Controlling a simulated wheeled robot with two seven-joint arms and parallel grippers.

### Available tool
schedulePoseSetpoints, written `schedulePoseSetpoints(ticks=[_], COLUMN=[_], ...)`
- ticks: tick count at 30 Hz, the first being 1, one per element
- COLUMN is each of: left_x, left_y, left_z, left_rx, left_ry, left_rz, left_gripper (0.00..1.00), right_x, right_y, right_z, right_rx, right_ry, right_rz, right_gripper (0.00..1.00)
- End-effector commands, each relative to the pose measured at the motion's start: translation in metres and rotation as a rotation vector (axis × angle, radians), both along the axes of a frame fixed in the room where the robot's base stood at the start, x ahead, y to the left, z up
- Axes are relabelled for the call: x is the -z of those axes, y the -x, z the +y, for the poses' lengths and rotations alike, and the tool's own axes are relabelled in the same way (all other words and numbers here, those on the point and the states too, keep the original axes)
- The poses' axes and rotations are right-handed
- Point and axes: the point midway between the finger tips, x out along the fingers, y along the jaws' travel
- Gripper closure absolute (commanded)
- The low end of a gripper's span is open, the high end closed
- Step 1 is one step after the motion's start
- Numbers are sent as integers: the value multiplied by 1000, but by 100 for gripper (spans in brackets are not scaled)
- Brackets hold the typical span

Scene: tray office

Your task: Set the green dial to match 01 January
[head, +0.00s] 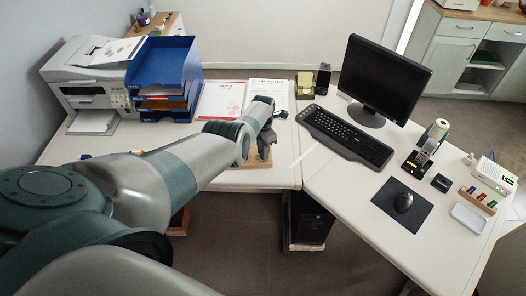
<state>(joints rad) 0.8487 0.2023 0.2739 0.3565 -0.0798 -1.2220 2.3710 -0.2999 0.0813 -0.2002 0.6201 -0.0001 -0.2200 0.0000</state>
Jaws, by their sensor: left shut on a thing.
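A wooden board (236,184) lies near the front edge of the left desk, partly behind my left arm. My left gripper (264,153) points down over the board's right part. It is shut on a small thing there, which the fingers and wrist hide. I cannot make out the green dial or any marks on it at this size. Two printed sheets, one with a red heading (221,100) and one with a blue heading (268,92), lie behind the gripper. Their small text is not legible. My right gripper is out of view.
A blue letter tray (178,60) and a white printer (87,75) stand at the back left.

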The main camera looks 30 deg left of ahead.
Motion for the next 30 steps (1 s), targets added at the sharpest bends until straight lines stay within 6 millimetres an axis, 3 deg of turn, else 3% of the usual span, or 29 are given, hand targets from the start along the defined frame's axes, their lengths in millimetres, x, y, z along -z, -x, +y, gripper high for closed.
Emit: schedulePoseSetpoints(ticks=[12,30], left_x=[0,0], left_y=[0,0], left_z=[1,0], left_rx=[-283,-342], left_ry=[-1,0], left_rz=[0,-1], left_gripper=[100,100], right_x=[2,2], right_y=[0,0], right_z=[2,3], right_rx=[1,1], right_ry=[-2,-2], right_rz=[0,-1], right_gripper=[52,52])
